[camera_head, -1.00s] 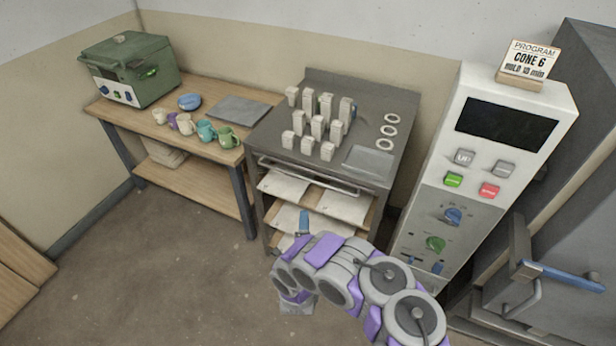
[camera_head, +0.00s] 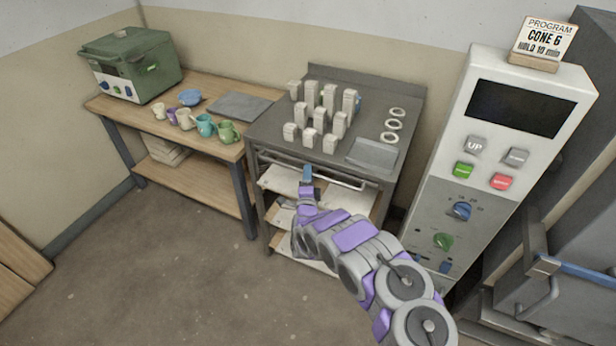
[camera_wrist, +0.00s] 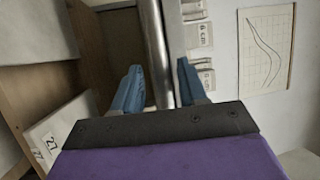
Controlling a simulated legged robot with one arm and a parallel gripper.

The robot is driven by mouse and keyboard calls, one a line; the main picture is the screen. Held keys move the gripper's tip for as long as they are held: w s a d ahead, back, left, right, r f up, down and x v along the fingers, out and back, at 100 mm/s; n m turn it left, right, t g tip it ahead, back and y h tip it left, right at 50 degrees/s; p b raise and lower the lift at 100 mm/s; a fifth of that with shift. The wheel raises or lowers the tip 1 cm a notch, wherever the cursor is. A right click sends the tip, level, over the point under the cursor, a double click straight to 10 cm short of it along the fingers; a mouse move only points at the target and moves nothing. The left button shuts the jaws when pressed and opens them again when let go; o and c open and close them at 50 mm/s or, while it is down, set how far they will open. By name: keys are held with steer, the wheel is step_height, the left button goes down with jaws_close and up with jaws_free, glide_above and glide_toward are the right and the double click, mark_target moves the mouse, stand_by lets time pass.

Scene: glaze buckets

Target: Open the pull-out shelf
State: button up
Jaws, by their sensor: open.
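The pull-out shelf is at the top front of the grey metal cart (camera_head: 262,200), just under its top. Its long metal bar handle (camera_head: 345,184) runs across the front in the head view. In the wrist view the handle (camera_wrist: 156,45) shows as a shiny bar running up the picture between my fingers. My gripper (camera_head: 307,174) is open at the handle, with its blue fingertips on either side of the bar in the wrist view (camera_wrist: 160,85). I cannot tell whether they touch it. The shelf looks pushed in.
White kiln posts (camera_head: 318,115) and rings (camera_head: 392,125) stand on the cart top. A wooden table (camera_head: 180,95) with cups and a green kiln (camera_head: 130,65) is at left. A control cabinet (camera_head: 430,195) stands close at right. The floor in front is clear.

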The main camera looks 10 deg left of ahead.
steer(key=shift+w+a+r, duration=0.1)
steer(key=shift+w+r, duration=0.05)
steer(key=shift+w, duration=0.4)
steer(key=shift+c, duration=0.4)
steer(key=shift+s, duration=0.1)
jaws_close()
